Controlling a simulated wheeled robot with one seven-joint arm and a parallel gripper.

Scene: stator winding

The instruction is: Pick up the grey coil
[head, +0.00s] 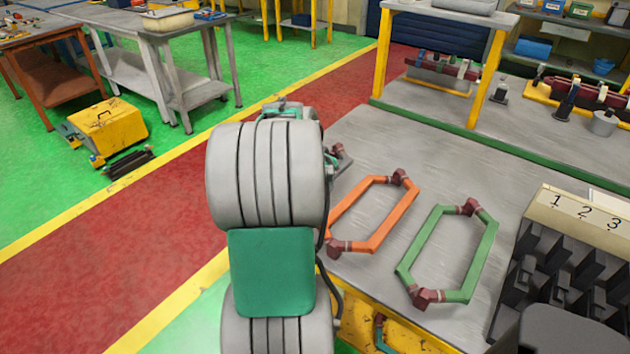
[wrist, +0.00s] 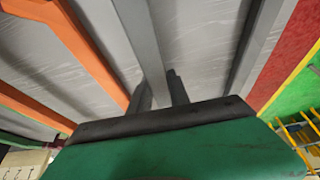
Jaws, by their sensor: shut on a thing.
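The grey coil (wrist: 138,40) shows in the wrist view as a long grey bar running down to my gripper (wrist: 160,92). My gripper's two dark fingers are shut on this bar. The gripper's black and green housing hides the bottom of that view. In the head view my own arm covers the gripper and most of the coil. Only a small dark red and grey end piece (head: 341,156) shows right of the arm. I cannot tell whether the coil touches the table.
An orange coil (head: 377,212) and a green coil (head: 485,256) lie on the grey table (head: 385,130), right of my arm. A numbered rack (head: 570,212) with dark slots stands at the right. A green strip (head: 450,128) crosses the table's back.

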